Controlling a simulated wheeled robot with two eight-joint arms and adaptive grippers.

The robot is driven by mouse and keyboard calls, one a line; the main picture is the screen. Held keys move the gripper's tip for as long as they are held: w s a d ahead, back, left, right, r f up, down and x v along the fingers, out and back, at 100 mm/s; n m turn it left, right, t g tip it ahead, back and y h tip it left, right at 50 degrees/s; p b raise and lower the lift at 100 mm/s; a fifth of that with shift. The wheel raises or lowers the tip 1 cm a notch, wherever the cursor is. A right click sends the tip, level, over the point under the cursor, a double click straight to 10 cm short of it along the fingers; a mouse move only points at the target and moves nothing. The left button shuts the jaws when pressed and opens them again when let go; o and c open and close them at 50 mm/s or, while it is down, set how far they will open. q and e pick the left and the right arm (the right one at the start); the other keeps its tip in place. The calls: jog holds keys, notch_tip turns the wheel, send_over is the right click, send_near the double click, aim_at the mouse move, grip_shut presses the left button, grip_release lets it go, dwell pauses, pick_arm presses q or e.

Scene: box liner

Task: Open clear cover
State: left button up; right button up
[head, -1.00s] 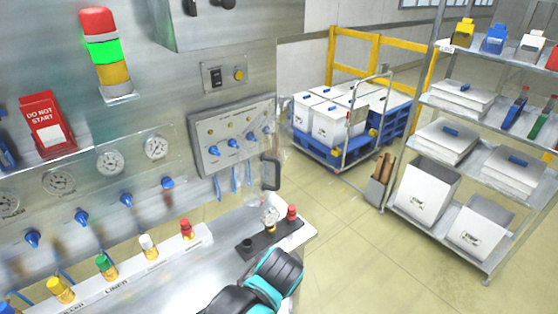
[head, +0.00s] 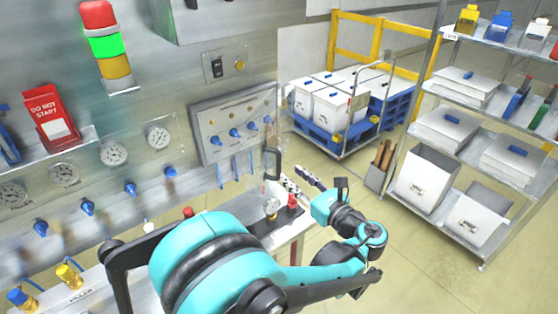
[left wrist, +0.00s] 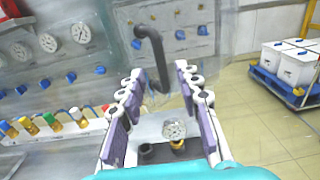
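The clear cover (head: 262,128) is a see-through sheet in front of the wall panel with several blue knobs. It looks closed over that panel, though its edges are hard to see. Its dark handle (head: 272,164) stands upright at the cover's lower right; it also shows in the left wrist view (left wrist: 152,48). My left gripper (head: 299,181) is just right of and a little below the handle in the head view. In the left wrist view its purple-padded fingers (left wrist: 161,100) are spread apart and empty, with the handle ahead between them. My right gripper is out of view.
Below the handle, a black control plate with a round knob (left wrist: 174,130) and a red button (head: 292,201) sits on the bench. A cart of white bins (head: 333,115) and a shelf rack (head: 455,155) stand to the right, with open floor between.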

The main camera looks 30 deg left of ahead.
aim_at(280, 164)
pick_arm(q)
jog(key=x, duration=0.4)
jog(key=b+x, duration=0.1)
jog(key=x, duration=0.2)
jog(key=shift+w+a+r, duration=0.15)
jog(key=shift+a+r, duration=0.1)
jog(key=shift+a, duration=0.1)
grip_shut()
